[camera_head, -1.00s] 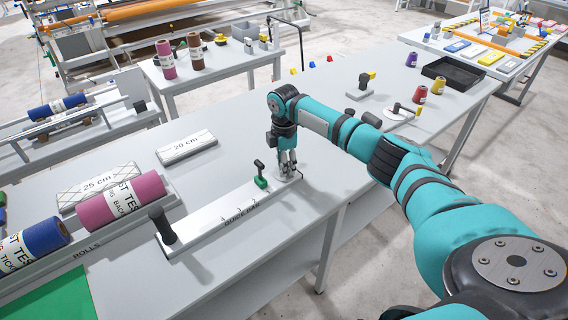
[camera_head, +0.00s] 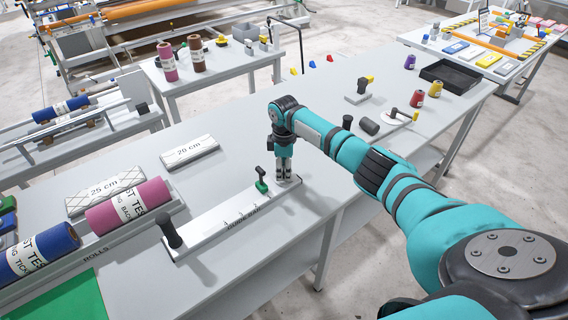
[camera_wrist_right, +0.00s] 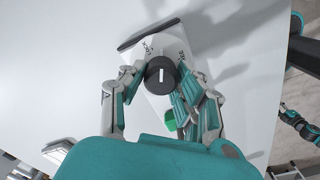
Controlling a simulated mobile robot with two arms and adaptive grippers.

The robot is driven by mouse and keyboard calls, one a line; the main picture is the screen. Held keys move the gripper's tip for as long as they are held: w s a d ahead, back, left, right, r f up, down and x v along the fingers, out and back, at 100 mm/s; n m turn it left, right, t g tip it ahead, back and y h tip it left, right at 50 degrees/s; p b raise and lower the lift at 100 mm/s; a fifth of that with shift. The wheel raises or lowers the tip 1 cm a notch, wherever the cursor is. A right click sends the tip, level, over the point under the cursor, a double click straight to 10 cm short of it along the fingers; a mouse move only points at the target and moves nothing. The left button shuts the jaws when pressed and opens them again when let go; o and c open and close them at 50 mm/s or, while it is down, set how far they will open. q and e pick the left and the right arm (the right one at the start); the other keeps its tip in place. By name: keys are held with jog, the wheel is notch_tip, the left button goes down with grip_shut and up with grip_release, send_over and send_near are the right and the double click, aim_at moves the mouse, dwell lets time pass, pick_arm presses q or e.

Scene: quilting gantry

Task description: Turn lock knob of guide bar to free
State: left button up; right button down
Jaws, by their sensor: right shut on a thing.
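The guide bar (camera_head: 215,232) is a long pale bar lying on the grey table. It has a black upright handle (camera_head: 169,231) at its left end and a green slider with a black handle (camera_head: 261,181) nearer its right end. My right gripper (camera_head: 284,179) points down over the bar's right end, just right of the slider. In the right wrist view the lock knob (camera_wrist_right: 161,75) is a round black knob with a white line, roughly upright in the picture. The right gripper's fingers (camera_wrist_right: 160,82) are shut on it from both sides.
A pink roll (camera_head: 130,207) and a blue roll (camera_head: 40,252) lie left of the bar. White 25 cm (camera_head: 105,190) and 20 cm (camera_head: 189,152) blocks lie behind it. Black-handled tools and thread cones stand further right. The table in front of the bar is clear.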

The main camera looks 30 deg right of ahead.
jog(key=m+p, duration=0.1)
jog(key=m, duration=0.1)
jog(key=shift+r+m+p, duration=0.2)
jog(key=shift+m+p, duration=0.2)
jog(key=m+p, duration=0.2)
jog(key=m, duration=0.1)
jog(key=shift+w+m, duration=0.1)
jog(key=shift+m, duration=0.2)
jog(key=m+p, duration=0.1)
jog(key=m, duration=0.3)
jog(key=shift+d+f+p, duration=0.1)
jog(key=shift+p, duration=0.3)
jog(key=shift+m+p, duration=0.35)
jog(key=shift+m, duration=0.75)
jog(key=c, duration=0.9)
grip_release()
jog(key=shift+c, duration=0.2)
notch_tip(320, 180, up, 12)
